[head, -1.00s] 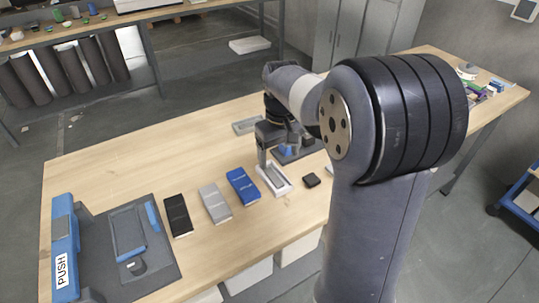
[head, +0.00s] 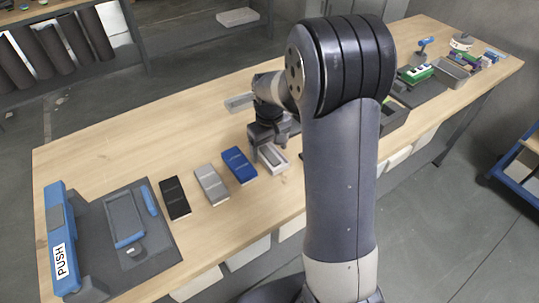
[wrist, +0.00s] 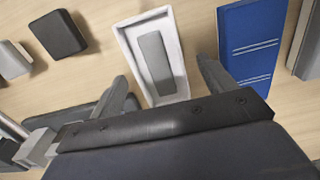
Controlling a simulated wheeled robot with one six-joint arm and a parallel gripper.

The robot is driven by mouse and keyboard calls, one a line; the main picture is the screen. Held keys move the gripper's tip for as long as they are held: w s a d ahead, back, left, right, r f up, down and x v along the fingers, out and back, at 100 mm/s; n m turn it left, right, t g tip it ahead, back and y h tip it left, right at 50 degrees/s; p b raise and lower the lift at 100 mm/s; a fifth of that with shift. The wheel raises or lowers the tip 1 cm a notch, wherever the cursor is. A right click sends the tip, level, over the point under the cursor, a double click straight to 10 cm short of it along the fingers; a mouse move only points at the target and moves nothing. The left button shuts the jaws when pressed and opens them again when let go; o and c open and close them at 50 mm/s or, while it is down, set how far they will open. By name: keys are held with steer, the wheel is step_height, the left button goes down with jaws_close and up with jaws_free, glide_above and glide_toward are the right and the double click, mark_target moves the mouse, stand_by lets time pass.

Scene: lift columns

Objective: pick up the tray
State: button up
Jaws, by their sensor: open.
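A small light grey tray (head: 273,160) lies on the wooden workbench, to the right of the blue flat box. In the wrist view the tray (wrist: 178,42) is a shallow white-rimmed rectangle with a darker grey oblong inside it. My gripper (head: 260,145) is at the tray's left end in the head view and partly hides it. In the wrist view my gripper (wrist: 165,82) is open, with one finger on each side of the tray's near end. No contact shows, and the height of the fingers over the bench is hard to tell.
A blue flat box (head: 239,165) stands close beside the tray, then a grey box (head: 211,185) and a black box (head: 175,198). A small dark block (wrist: 58,34) lies on the tray's other side. A fixture marked PUSH (head: 60,250) is at bench left.

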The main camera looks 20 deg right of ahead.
steer(key=shift+f, duration=0.35)
steer(key=shift+c, duration=0.2)
steer(key=c, duration=1)
